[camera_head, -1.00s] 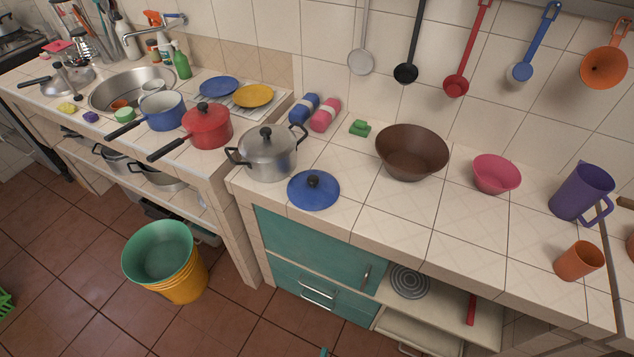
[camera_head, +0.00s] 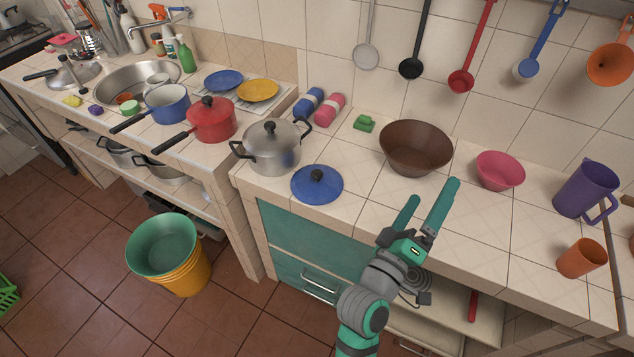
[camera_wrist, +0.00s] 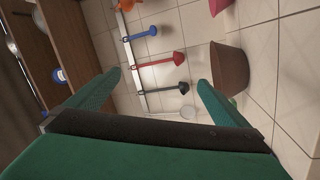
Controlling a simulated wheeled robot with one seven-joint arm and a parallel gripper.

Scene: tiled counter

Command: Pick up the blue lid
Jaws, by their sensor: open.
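The blue lid (camera_head: 317,185) lies flat on the tiled counter, with a black knob on top. It is in front of and to the right of the grey pot in the head view. My gripper (camera_head: 432,190) is open and empty, to the right of the lid and over the counter's front part, with its teal fingers pointing up in the picture. The open fingers also show in the wrist view (camera_wrist: 160,82), facing the wall of hanging utensils. The lid is not visible in the wrist view.
The grey pot (camera_head: 272,147) stands close behind the lid. A brown bowl (camera_head: 415,152), a pink bowl (camera_head: 499,172), a purple jug (camera_head: 583,190) and an orange cup (camera_head: 581,259) stand to the right. A green sponge (camera_head: 364,123) lies behind. The counter right of the lid is clear.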

